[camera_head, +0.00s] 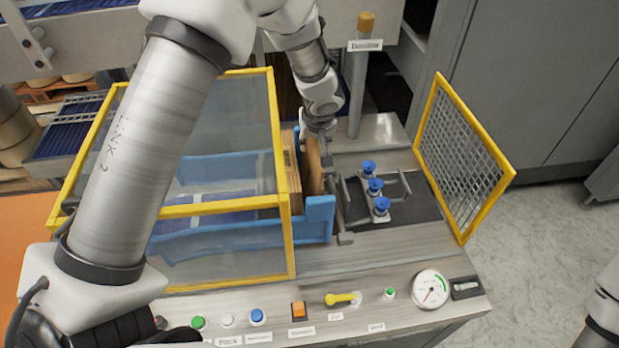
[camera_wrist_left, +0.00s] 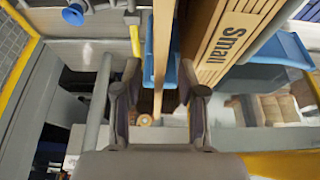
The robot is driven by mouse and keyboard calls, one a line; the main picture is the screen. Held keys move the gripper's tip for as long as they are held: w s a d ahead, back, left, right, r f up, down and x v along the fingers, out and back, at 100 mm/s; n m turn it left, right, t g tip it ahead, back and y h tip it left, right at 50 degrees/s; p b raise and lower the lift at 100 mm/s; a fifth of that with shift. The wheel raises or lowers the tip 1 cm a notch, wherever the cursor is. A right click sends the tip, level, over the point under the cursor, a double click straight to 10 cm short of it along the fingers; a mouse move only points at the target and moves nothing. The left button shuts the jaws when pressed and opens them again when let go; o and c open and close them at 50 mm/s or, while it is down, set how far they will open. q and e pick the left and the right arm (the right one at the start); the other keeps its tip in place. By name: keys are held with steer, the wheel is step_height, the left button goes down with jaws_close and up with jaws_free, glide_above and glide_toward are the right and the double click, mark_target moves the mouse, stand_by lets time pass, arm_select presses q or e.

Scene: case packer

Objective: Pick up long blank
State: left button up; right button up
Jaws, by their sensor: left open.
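A thin brown blank (camera_head: 314,165) stands on edge at the open right end of the blue magazine (camera_head: 319,218). In the left wrist view this blank (camera_wrist_left: 162,45) shows edge-on, with no label readable, so I cannot tell if it is the long one. My left gripper (camera_head: 322,148) is open at the top of the thin blank. In the wrist view, the two fingers (camera_wrist_left: 160,108) are apart, with the blank's edge lying between their lines; contact cannot be told.
A yellow-framed clear guard (camera_head: 282,180) covers the magazine on the left. Blue suction cups (camera_head: 375,187) stand just right of the blank. A yellow mesh gate (camera_head: 462,160) stands open further right. A button panel and gauge (camera_head: 431,290) line the front edge.

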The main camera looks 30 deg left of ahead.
arm_select(q)
steer(key=shift+f, duration=0.15)
steer(key=shift+c, duration=0.3)
jaws_close()
